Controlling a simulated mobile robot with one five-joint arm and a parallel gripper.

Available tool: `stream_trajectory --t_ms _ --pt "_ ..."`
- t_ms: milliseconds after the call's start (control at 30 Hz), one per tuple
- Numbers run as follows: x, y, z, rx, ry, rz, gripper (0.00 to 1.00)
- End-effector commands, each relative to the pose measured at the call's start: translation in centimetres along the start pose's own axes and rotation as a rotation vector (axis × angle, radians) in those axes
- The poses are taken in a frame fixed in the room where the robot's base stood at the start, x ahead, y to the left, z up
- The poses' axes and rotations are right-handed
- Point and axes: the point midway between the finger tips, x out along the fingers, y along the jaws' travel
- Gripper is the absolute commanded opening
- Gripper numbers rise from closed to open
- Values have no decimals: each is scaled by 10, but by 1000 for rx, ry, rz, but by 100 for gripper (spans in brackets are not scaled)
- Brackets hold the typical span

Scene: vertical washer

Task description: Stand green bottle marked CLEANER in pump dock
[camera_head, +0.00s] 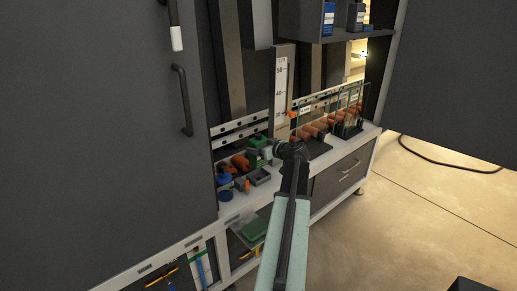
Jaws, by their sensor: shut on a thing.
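My gripper (275,147) is at the end of my outstretched arm, over the white-edged bench inside the cabinet. It is shut on a small green bottle (257,140) at its left. A pale patch shows below the green; the CLEANER marking is too small to read. The lower part of the bottle is partly hidden, and I cannot tell whether it touches anything beneath. A small grey open box (260,176) sits on the bench just below the bottle; I cannot tell whether it is the pump dock.
Orange cylinders and blue caps (224,180) crowd the bench left of my gripper. A clear-panelled rack with orange cylinders (315,130) stands right. A large grey door (100,120) fills the left; another panel (455,80) stands right. Floor at lower right is mostly free.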

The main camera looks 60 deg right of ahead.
Motion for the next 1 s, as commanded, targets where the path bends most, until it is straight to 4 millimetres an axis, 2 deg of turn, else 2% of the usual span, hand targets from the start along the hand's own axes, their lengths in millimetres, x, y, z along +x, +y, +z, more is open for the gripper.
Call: stream_trajectory --t_ms 1000 --pt "7 0 20 1 1 1 0"
